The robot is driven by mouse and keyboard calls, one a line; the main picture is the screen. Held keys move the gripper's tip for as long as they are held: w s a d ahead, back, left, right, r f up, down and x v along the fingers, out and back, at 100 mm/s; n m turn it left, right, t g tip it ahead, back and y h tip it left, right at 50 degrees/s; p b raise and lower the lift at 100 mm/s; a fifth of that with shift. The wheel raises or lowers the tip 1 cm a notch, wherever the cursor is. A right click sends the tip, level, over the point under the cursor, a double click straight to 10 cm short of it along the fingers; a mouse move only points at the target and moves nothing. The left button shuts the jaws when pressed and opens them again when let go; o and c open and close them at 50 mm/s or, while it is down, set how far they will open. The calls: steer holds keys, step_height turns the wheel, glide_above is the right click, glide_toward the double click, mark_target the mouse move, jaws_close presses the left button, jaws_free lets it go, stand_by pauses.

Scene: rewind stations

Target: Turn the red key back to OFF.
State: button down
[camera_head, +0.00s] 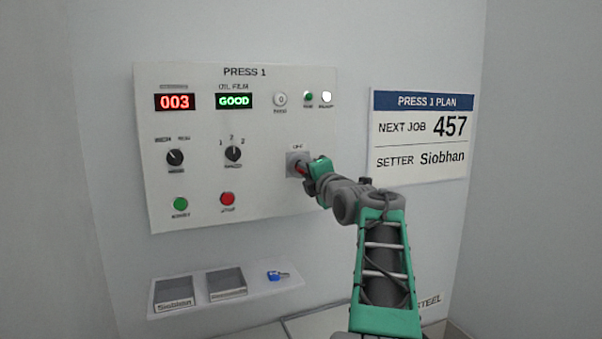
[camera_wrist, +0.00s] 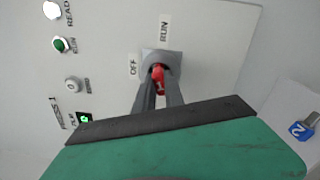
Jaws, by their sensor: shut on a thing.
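The red key (camera_wrist: 158,78) sits in a switch with a square grey plate (camera_wrist: 162,58) on the press panel. In the wrist view, the OFF label (camera_wrist: 133,68) is left of the plate and the RUN label (camera_wrist: 164,29) is above it. My gripper (camera_wrist: 160,90) is shut on the red key, one finger on each side. In the head view, my gripper (camera_head: 309,171) covers most of the switch, and only a little of the red key (camera_head: 301,169) shows. I cannot tell exactly which label the key points to.
The panel (camera_head: 265,200) has a red 003 display (camera_head: 174,102), a GOOD display (camera_head: 234,100), knobs and buttons. A shelf (camera_head: 255,290) below holds two grey trays and a blue key (camera_head: 277,275). A plan sign (camera_head: 418,137) hangs to the right.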

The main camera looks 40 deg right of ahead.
steer(key=shift+d+f+n+b, duration=0.1)
steer(key=shift+f+n+b, duration=0.05)
steer(key=shift+n+b, duration=1.05)
steer(key=shift+f+n+b, duration=0.1)
steer(key=shift+n+b, duration=0.9)
steer(key=shift+b, duration=0.4)
steer(key=n+b, duration=0.4)
steer(key=n, duration=0.1)
steer(key=shift+d+r+n+y, duration=0.1)
steer(key=shift+n+y, duration=0.2)
